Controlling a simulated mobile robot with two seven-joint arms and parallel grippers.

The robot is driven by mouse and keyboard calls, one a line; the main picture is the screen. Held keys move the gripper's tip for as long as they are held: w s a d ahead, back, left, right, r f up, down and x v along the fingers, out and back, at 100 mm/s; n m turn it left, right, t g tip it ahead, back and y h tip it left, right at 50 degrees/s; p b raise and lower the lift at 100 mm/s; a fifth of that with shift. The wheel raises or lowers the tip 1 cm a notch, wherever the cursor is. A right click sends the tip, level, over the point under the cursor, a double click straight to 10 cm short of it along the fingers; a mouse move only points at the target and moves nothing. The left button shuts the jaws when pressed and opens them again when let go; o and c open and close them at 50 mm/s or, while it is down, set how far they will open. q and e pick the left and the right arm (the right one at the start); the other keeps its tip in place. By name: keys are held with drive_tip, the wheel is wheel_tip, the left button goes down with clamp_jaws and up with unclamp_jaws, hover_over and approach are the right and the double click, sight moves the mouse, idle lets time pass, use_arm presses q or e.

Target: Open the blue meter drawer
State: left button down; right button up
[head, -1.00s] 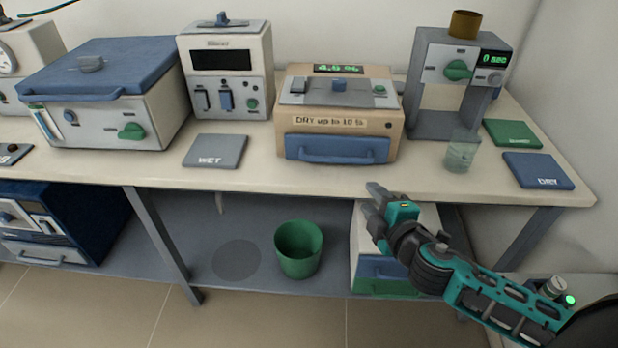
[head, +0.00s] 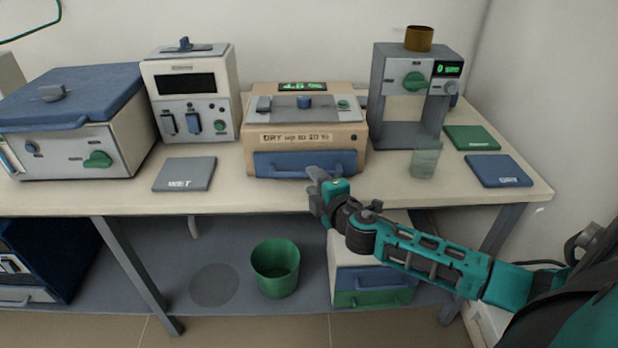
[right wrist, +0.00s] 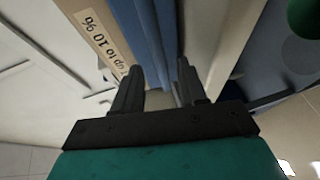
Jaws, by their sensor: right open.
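The blue meter drawer (head: 305,164) is the front of the tan moisture meter (head: 352,141), below its label "DRY up to 10 %". The drawer looks closed and has a blue bar handle. My right gripper (head: 314,180) is open and empty, just in front of the drawer's lower edge at the bench front. In the right wrist view the gripper fingers (right wrist: 158,88) stand apart, with the blue drawer front (right wrist: 148,40) beyond them. I cannot tell whether a finger touches the handle. My left gripper is not in view.
A glass beaker (head: 425,162) stands right of the meter, before a grey stand (head: 382,100). A grey WET pad (head: 185,174) lies left; green (head: 471,138) and blue (head: 498,171) pads lie right. A green bin (head: 275,268) and a drawer box (head: 372,282) sit below.

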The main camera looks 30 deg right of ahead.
drive_tip(key=shift+x, duration=1.7)
clamp_jaws()
